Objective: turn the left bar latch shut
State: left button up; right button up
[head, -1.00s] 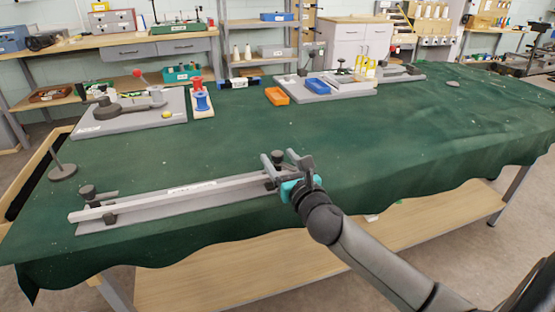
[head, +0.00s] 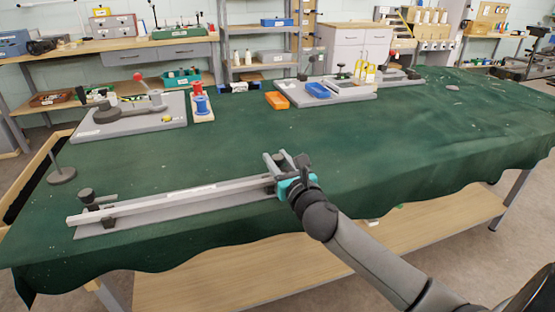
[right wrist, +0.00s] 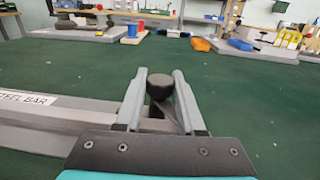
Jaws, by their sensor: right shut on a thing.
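The steel bar (head: 180,193) lies on a long grey base (head: 160,215) along the table's near edge. The left bar latch (head: 87,196), a dark knob with a short grey lever, stands at the bar's left end with no gripper near it. My right gripper (head: 274,156) is at the bar's right end. In the right wrist view, my right gripper (right wrist: 160,74) has its fingers on both sides of a dark latch knob (right wrist: 160,87), shut on it. The fingers hide part of this right latch in the head view. My left gripper is not in view.
A dark stand with a round base (head: 62,175) is left of the bar. Farther back are a grey board with a lever device (head: 130,120), blue and red spools (head: 201,103), and orange (head: 277,100) and blue (head: 318,90) trays. The middle of the green cloth (head: 350,140) is clear.

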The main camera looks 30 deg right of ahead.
grip_shut()
jog(key=shift+h, duration=0.3)
jog(key=m+g+h+p, duration=0.1)
jog(key=m+h, duration=0.1)
jog(key=shift+a+h+p, duration=0.1)
jog(key=shift+h+p, duration=0.2)
jog(key=shift+p, duration=0.05)
jog(key=shift+m+h, duration=0.5)
jog(key=shift+h, duration=0.1)
jog(key=shift+f+m+g+h, duration=0.1)
jog(key=shift+m+g+h, duration=0.65)
jog(key=shift+h, duration=0.25)
jog(key=shift+m+g+h, duration=0.25)
jog(key=shift+h, duration=0.15)
jog(key=shift+m+g+h+b, duration=0.8)
jog(key=shift+h+b, duration=0.1)
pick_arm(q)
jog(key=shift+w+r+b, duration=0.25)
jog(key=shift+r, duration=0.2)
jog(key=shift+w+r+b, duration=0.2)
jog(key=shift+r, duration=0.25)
pick_arm(e)
jog(key=shift+m+g+h, duration=0.5)
jog(key=shift+g+h, duration=0.1)
